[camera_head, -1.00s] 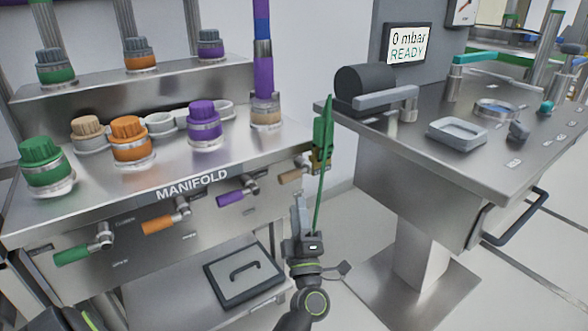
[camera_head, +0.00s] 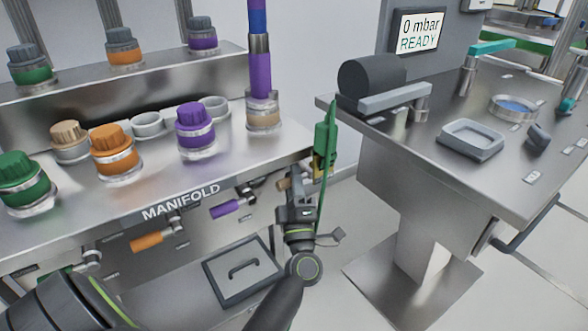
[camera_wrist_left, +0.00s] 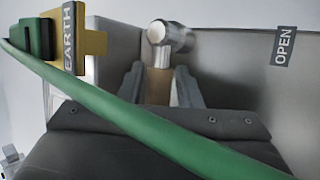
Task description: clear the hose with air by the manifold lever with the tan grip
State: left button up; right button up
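The lever with the tan grip (camera_head: 284,184) is on the manifold's front at its right end; the tan grip (camera_wrist_left: 158,86) and metal pivot also show in the left wrist view. My left gripper (camera_head: 297,200) is at this grip. In the left wrist view its two fingers (camera_wrist_left: 160,88) stand either side of the grip, with a narrow gap seeming to remain. A purple hose (camera_head: 260,75) stands upright in the tan-based port (camera_head: 264,117). The wrist view shows an OPEN label (camera_wrist_left: 283,46) at right. My right gripper is not in view.
A green cable (camera_head: 323,185) hangs from a green clamp (camera_head: 325,140) beside my left gripper and crosses the wrist view closely, before the fingers. Orange (camera_head: 147,241) and purple (camera_head: 224,209) levers are to the left. The display (camera_head: 418,34) reads 0 mbar READY.

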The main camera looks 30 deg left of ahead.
pick_arm(q)
grip_shut()
dwell(0.5)
